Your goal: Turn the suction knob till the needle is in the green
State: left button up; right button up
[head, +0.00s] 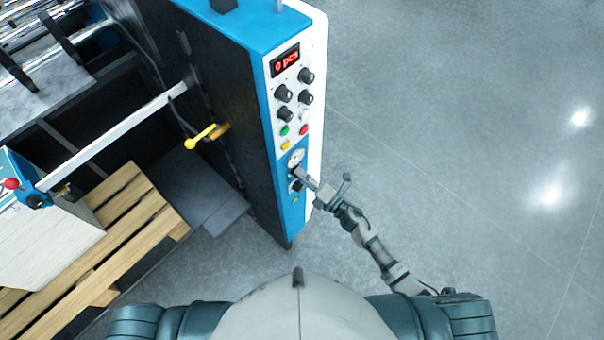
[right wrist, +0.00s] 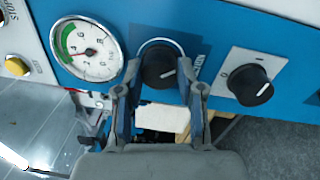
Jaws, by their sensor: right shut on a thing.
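In the head view the gauge (head: 295,157) is just above my right gripper (head: 300,173), which covers the knob. My left gripper is out of view.
A second black knob (right wrist: 249,84) on a white plate is close to the right. The machine's panel holds a red display (head: 285,61), several dark knobs and coloured buttons. A wooden pallet (head: 130,225) lies at left. The floor on the right is clear.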

jog(key=shift+d+f+m+p, duration=0.1)
jog(key=shift+f+m+p, duration=0.2)
jog(key=shift+m, duration=0.8)
jog(key=o, duration=1)
jog(key=shift+o, duration=0.7)
jog(key=shift+d+r, duration=0.1)
jog(key=shift+d, duration=0.05)
jog(key=v, duration=1.2)
